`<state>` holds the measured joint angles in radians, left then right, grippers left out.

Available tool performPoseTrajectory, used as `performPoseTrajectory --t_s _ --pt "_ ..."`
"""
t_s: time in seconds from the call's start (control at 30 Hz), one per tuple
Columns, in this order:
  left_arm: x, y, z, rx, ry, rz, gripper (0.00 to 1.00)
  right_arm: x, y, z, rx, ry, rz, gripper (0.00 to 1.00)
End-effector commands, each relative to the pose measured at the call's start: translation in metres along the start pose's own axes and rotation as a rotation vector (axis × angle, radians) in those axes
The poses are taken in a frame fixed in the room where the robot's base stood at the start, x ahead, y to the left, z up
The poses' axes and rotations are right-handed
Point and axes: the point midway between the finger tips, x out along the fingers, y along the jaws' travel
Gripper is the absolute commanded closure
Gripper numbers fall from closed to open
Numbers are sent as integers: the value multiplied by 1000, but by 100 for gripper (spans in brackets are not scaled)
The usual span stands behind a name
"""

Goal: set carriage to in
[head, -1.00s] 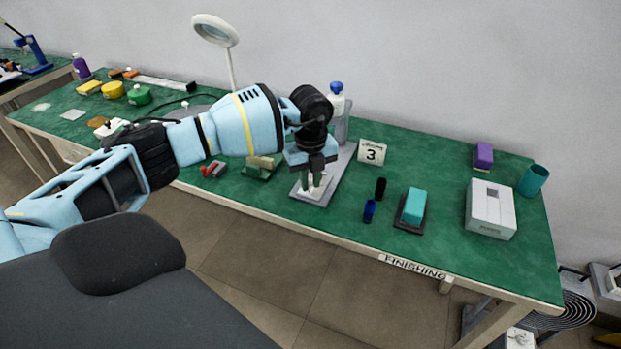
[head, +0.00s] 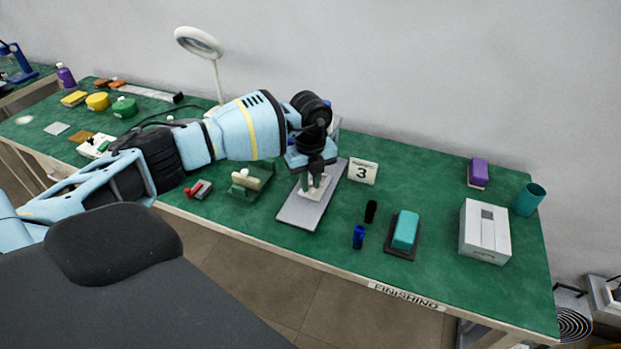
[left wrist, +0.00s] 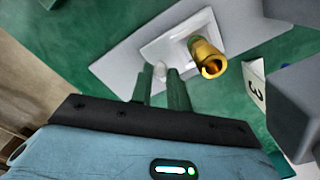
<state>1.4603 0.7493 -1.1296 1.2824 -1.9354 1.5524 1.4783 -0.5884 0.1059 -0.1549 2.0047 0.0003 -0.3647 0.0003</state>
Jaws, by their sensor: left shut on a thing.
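The carriage is a small white square tray (head: 326,193) on a long grey base plate (head: 298,213) with number card 3 beside it. My left gripper (head: 316,181) reaches down over the tray in the head view. In the left wrist view its dark green fingers (left wrist: 161,88) are shut on a small pale post (left wrist: 160,70) at the edge of the white tray (left wrist: 165,47). The front of the base plate is bare. My right gripper is not in view.
A card marked 3 (head: 362,172) stands right of the base. Blue (head: 358,237) and black (head: 371,211) cylinders and a teal block (head: 405,229) lie further right. A red-handled clamp (head: 199,189) and a green fixture (head: 247,182) sit left.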

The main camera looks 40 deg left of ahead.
Motion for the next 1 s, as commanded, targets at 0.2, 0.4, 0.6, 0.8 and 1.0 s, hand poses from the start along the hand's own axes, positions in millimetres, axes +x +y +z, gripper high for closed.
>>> performPoseTrajectory --t_s 0.2,0.4,0.6,0.8,1.0 --pt "-1 0 0 0 0 -1 68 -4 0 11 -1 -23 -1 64" --pt "0 0 0 0 0 0 61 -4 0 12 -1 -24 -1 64" --pt "-4 0 0 0 -1 -1 61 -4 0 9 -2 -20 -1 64" --pt "-31 -1 1 1 -3 -4 61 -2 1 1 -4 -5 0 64" --pt "-61 -1 0 1 -1 -4 61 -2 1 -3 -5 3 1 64"
